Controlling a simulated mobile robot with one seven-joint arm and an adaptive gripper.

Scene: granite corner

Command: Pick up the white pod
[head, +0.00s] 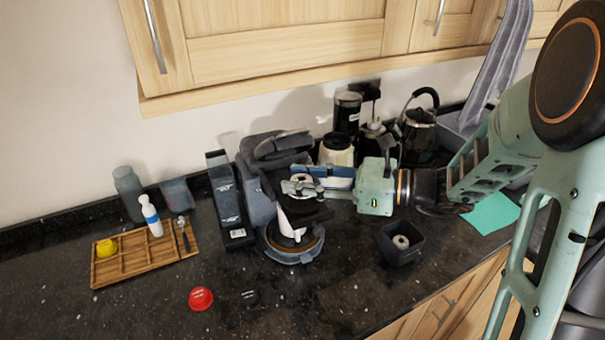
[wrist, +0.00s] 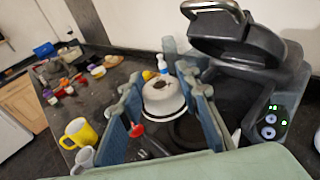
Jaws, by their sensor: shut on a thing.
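The white pod (wrist: 163,97) is a rounded white cup shape with a flat rim and a dark mark on top. In the wrist view it sits between the two blue-grey fingers of my gripper (wrist: 158,86). My gripper (head: 302,181) is shut on it. In the head view the pod (head: 301,184) shows as a small pale piece between the fingers, in front of the dark grey coffee machine (head: 257,190) and above its round base. The fingers partly hide the pod there.
A white pointed piece (head: 288,226) shows at the machine's round base. A dark box (head: 227,197) and wooden tray (head: 105,272) stand left. A red disc (head: 200,298) and black disc (head: 250,297) lie in front. A black square bin (head: 402,257) stands right. The front counter is mostly clear.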

